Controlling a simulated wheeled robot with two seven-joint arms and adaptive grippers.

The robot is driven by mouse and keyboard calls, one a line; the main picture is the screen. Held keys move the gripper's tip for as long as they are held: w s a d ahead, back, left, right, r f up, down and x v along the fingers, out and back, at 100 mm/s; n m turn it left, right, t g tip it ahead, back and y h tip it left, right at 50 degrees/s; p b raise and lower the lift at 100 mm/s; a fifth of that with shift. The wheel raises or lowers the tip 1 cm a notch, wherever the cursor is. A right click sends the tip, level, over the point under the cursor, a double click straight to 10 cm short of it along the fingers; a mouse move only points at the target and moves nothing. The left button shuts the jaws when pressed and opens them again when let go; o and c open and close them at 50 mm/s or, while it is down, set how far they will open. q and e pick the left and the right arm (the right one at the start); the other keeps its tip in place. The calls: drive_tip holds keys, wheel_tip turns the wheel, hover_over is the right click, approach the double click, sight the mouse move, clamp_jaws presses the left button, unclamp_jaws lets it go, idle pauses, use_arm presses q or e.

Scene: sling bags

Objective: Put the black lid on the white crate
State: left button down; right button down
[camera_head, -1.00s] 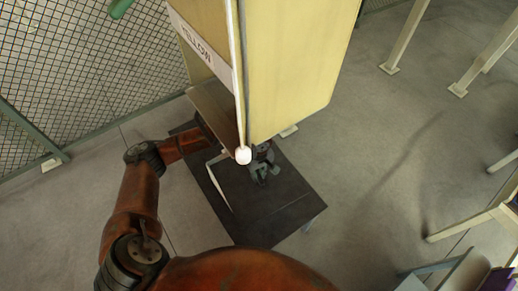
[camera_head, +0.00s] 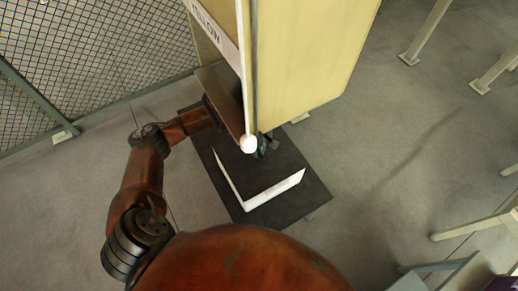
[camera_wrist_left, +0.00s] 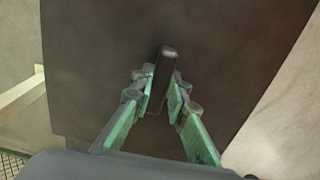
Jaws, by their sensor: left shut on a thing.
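My left gripper (camera_head: 267,146) is shut on the dark handle of the black lid (camera_head: 252,172). The left wrist view shows the fingers (camera_wrist_left: 160,108) on either side of that handle (camera_wrist_left: 167,62), with a broad dark surface beneath. The white crate (camera_head: 272,191) shows in the head view as a thin left edge and a broader front wall. The lid lies over the dark area inside these edges. I cannot tell whether it rests on the rim or hangs just above. The crate's far side is hidden by the shelf. My right gripper is not in view.
A dark low table (camera_head: 308,190) is under the crate. A tall cream shelf unit (camera_head: 305,60) with a sign reading "YELLOW" stands close beside my left forearm and gripper. A wire mesh fence (camera_head: 90,50) runs at the left. Open floor (camera_head: 380,170) lies right of the table.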

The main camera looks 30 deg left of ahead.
use_arm(q)
drive_tip(key=shift+f+b, duration=0.4)
drive_tip(key=shift+f, duration=0.25)
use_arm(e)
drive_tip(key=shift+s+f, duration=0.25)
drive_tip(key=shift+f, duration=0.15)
use_arm(q)
drive_tip(key=c, duration=1.8)
unclamp_jaws()
